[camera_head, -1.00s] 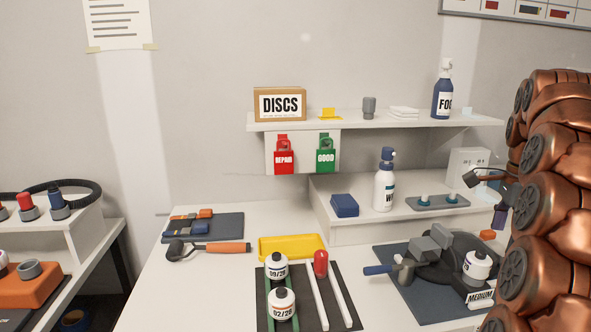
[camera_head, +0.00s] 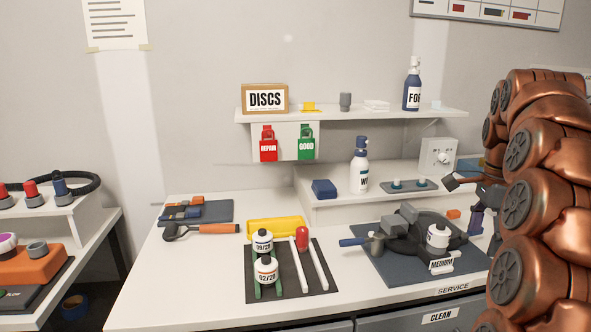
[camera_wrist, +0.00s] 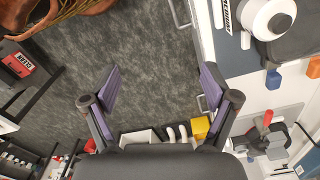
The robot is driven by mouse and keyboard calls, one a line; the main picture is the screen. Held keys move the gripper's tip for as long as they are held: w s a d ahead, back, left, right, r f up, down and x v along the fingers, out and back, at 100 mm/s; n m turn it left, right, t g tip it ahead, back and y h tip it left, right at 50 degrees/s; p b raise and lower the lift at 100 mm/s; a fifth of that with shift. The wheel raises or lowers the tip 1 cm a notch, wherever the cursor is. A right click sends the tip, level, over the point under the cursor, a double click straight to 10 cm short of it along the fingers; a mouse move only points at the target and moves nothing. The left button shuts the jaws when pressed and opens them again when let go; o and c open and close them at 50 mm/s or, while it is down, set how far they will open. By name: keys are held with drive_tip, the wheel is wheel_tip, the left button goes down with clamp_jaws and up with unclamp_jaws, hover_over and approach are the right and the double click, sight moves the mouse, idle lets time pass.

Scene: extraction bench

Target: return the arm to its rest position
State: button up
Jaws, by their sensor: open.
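My copper arm (camera_head: 540,190) is folded in a tall stack at the right of the head view. My gripper (camera_wrist: 160,85) shows in the wrist view with its two purple-lined fingers spread wide. Nothing is between them but the grey floor beyond. In the head view the gripper is small and partly hidden at the arm's left edge, by the bench's right end. No object is held.
The white bench (camera_head: 180,280) carries a dark fixture (camera_head: 430,235) with a white bottle (camera_head: 437,236) near my arm. Bottles stand on a black mat (camera_head: 290,288), beside a yellow tray (camera_head: 275,228). In the wrist view, open floor (camera_wrist: 150,45) lies below.

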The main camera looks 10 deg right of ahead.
drive_tip(key=s+a+f+n+g+b, duration=0.1)
drive_tip(key=s+a+f+n+b, duration=0.2)
drive_tip(key=a+f+n, duration=0.5)
drive_tip(key=s+a+f+n+b, duration=0.25)
drive_tip(key=a+f+n, duration=0.2)
drive_tip(key=a, duration=0.75)
drive_tip(key=s+a+f+n+g+b, duration=0.1)
drive_tip(key=s+a+f+n, duration=0.2)
drive_tip(key=s+f, duration=0.3)
drive_tip(key=s+a+f+n+b, duration=0.25)
drive_tip(key=s+a+f, duration=0.2)
drive_tip(key=s, duration=0.25)
drive_tip(key=s+a+f+n+g+b, duration=0.1)
drive_tip(key=s+a+f+n, duration=0.25)
drive_tip(key=s+f, duration=0.25)
wheel_tip(320, 180, up, 19)
drive_tip(key=t+p, duration=0.1)
drive_tip(key=p, duration=1.7)
drive_tip(key=shift+w+d, duration=0.25)
drive_tip(key=shift+d, duration=0.2)
drive_tip(key=shift+n, duration=0.25)
